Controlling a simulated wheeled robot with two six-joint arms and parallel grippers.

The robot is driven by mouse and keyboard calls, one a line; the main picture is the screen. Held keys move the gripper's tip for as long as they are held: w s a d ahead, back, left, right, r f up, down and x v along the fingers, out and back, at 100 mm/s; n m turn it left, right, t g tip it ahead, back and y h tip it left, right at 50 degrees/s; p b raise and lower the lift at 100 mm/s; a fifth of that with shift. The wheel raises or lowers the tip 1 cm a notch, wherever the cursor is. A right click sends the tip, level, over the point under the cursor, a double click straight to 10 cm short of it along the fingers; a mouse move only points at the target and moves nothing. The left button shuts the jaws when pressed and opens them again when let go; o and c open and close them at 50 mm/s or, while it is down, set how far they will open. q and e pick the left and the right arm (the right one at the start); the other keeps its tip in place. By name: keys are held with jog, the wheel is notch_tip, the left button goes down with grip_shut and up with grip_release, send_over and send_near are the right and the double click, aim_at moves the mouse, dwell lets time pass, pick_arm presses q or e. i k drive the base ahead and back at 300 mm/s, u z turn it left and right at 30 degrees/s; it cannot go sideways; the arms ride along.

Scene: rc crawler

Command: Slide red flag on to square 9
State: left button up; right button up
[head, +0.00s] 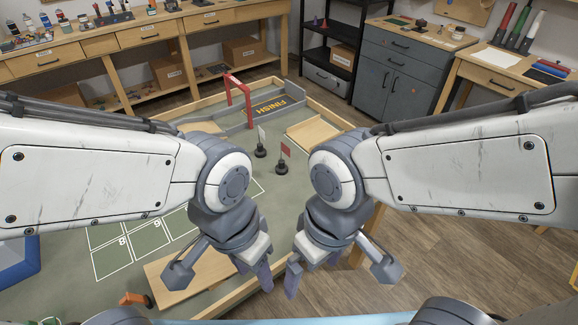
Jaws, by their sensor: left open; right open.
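The red flag (285,150) stands upright on a dark round base on the green-grey course board (210,285), just beyond my two grippers. A white flag (261,134) on a similar base stands to its left and a little further back. White-outlined squares (112,262) lie at the left of the board. Their numbers are small and turned, and my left arm covers part of the grid, so I cannot tell which is square 9. My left gripper (222,273) is open and empty over the near part of the board.
A red gate (238,91) and a grey FINISH strip (277,105) are at the far end. A wooden ramp (312,132) lies at the far right corner, and a wooden plank (175,275) near the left gripper. An orange piece (133,299) lies at the near edge.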

aim_at(281, 169)
jog(key=z, duration=1.8)
jog(key=i, duration=1.9)
jog(key=u, duration=3.35)
